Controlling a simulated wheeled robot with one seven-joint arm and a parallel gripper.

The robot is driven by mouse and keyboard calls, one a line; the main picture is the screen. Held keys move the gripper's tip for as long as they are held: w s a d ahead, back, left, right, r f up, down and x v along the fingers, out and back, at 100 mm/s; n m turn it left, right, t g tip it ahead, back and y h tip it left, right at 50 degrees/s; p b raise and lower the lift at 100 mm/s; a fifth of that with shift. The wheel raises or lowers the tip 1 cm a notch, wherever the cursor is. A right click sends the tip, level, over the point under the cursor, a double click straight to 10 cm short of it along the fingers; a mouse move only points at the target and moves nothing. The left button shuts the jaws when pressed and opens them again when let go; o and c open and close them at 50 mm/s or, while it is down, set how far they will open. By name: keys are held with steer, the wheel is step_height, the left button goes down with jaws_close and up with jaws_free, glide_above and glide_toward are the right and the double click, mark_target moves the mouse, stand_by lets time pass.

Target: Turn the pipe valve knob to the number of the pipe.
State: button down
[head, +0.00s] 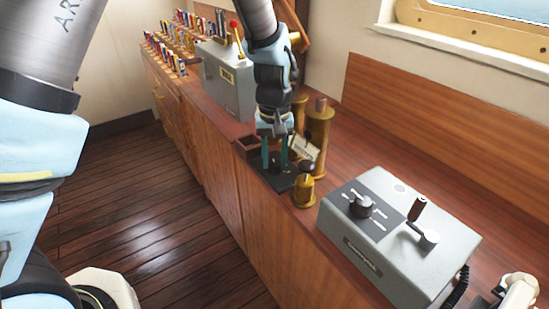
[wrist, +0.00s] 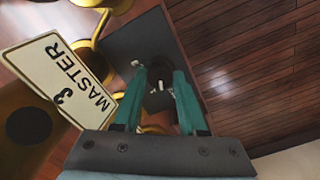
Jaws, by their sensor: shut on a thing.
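My gripper (head: 274,168) points down over a black plate (head: 289,182) on the wooden counter. Its two teal fingers show in the wrist view (wrist: 158,82), shut on a dark knob (wrist: 157,62) on the plate. The knob is mostly hidden by the fingers in the head view. Small white marks show on the plate between the fingers, too small to read. A cream tag reading "MASTER 3" (wrist: 58,78) is beside the brass pipes (head: 318,135); it also shows in the head view (head: 304,148).
A grey box (head: 440,262) with a black dial (head: 360,206) and a lever stands to the right. A short brass post with a black top (head: 304,190) is close to my gripper. Another grey box (head: 228,85) with a red-tipped lever stands behind. The wooden floor (head: 150,220) is clear.

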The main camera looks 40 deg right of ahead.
mark_target(275, 162)
steer(key=m, duration=0.4)
steer(key=shift+m, duration=0.3)
stand_by(0.3)
steer(key=shift+c, duration=2.3)
jaws_free()
step_height(275, 162, up, 11)
steer(key=b, duration=0.1)
steer(key=shift+f, duration=0.1)
